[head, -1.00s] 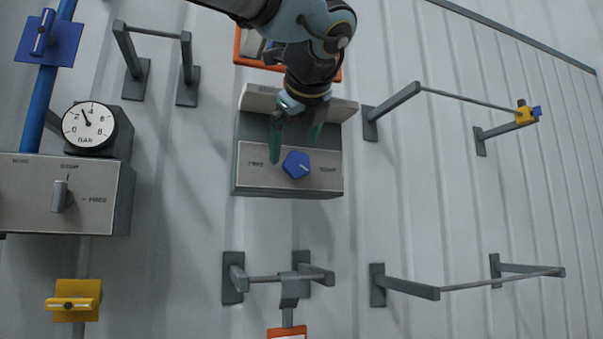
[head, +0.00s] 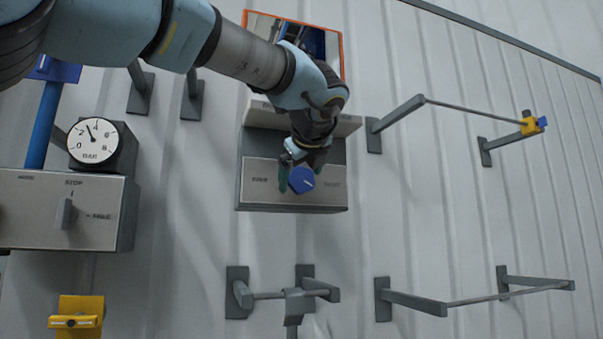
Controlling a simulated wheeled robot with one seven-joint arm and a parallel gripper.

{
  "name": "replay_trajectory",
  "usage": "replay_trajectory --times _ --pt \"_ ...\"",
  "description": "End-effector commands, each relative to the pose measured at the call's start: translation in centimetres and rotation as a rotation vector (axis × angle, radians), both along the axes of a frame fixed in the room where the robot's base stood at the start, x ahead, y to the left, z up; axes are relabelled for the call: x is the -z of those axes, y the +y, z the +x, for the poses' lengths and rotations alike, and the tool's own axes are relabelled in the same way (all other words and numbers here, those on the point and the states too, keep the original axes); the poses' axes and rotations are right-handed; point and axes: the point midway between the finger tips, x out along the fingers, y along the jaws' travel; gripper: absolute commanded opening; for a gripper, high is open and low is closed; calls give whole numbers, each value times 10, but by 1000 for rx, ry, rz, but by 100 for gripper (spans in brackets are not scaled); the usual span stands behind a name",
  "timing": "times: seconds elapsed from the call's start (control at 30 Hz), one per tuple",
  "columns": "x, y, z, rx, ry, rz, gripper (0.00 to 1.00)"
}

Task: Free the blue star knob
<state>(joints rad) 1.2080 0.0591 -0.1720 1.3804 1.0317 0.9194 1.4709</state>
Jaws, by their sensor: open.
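The blue star knob (head: 303,181) sits on the sloped front of a grey control box (head: 322,198) in the middle of the wall. A short white mark shows on its face. My gripper (head: 297,177) is right over the knob from above, with its jaws open. One green finger shows beside the knob's left side; the other is mostly hidden. I cannot tell whether the fingers touch the knob. The lettering to either side of the knob is too small to read surely.
At left is a panel (head: 110,213) with a grey lever (head: 64,213) and a round gauge (head: 97,144). A yellow valve (head: 76,316) is below it. Rail brackets (head: 400,112) stick out at right and below the box. An orange-framed mirror (head: 338,42) is behind my arm.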

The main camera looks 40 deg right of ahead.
Motion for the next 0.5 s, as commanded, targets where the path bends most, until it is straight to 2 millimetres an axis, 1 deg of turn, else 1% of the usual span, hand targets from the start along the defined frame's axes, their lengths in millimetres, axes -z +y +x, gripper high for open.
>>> replay_trajectory --times 0.23,0.5 --pt "0 0 1 0 0 0 100" --pt "0 0 0 0 0 0 70"
